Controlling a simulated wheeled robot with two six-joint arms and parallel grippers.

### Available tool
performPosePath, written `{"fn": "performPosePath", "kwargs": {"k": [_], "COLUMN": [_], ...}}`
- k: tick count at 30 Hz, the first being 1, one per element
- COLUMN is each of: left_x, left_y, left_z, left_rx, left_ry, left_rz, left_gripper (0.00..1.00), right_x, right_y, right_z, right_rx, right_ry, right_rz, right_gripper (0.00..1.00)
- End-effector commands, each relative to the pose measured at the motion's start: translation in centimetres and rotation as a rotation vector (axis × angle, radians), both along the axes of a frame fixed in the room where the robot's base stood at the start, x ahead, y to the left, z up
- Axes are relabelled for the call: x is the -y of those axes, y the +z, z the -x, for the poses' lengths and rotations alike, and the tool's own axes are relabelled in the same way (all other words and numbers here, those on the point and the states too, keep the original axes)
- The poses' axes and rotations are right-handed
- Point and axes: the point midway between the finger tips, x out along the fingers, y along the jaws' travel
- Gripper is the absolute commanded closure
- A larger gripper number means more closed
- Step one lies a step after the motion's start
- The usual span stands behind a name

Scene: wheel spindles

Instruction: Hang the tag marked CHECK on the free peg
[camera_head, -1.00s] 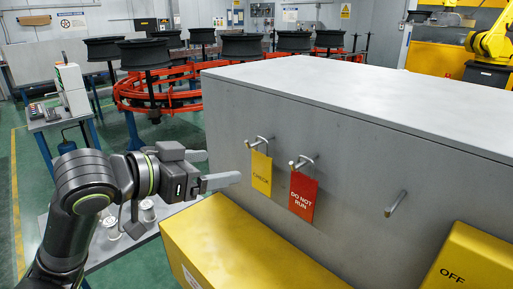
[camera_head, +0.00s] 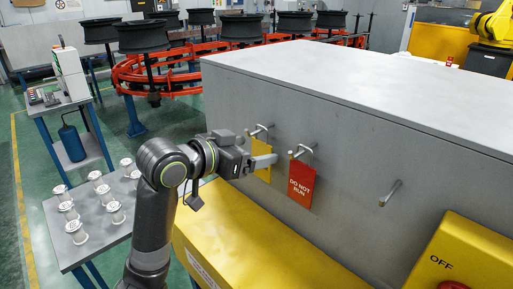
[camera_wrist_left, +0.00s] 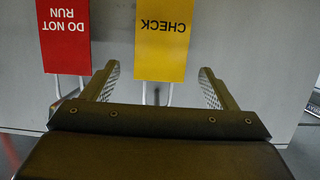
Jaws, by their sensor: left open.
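The yellow CHECK tag (camera_head: 263,173) hangs by its wire loop from the left peg (camera_head: 258,130) on the grey cabinet's front, partly hidden by my left gripper (camera_head: 262,158). In the left wrist view the CHECK tag (camera_wrist_left: 163,45) appears upside down, between the two open fingers of my left gripper (camera_wrist_left: 158,85), with a gap on each side. The red DO NOT RUN tag (camera_head: 301,184) hangs on the middle peg (camera_head: 296,153); it also shows in the left wrist view (camera_wrist_left: 65,38). The right peg (camera_head: 390,193) is bare. My right gripper is not in view.
The grey cabinet (camera_head: 350,90) fills the right side. A yellow box (camera_head: 260,240) juts out below the tags, and a yellow OFF panel (camera_head: 455,250) stands lower right. A side table (camera_head: 95,245) with several small metal parts is at left.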

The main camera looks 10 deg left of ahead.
Motion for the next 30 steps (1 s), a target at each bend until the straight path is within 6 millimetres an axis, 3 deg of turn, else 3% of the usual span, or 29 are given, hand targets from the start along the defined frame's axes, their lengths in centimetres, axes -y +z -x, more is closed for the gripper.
{"fn": "performPosePath", "kwargs": {"k": [6,16,27,30], "left_x": [1.0,1.1,1.1,1.1], "left_y": [-0.5,-0.6,-0.6,-0.6], "left_z": [-1.4,-1.6,-1.6,-1.6], "left_rx": [-0.001,0.001,0.001,0.001], "left_ry": [0.000,-0.001,0.000,0.000], "left_rz": [0.001,-0.002,-0.001,-0.001], "left_gripper": [0.20,0.20,0.67,0.68], "right_x": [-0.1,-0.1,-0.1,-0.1], "right_y": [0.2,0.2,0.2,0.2], "right_z": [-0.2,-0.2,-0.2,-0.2], "right_rx": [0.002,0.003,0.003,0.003], "right_ry": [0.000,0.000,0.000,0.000], "right_rz": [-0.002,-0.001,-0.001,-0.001], "right_gripper": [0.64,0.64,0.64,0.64]}}
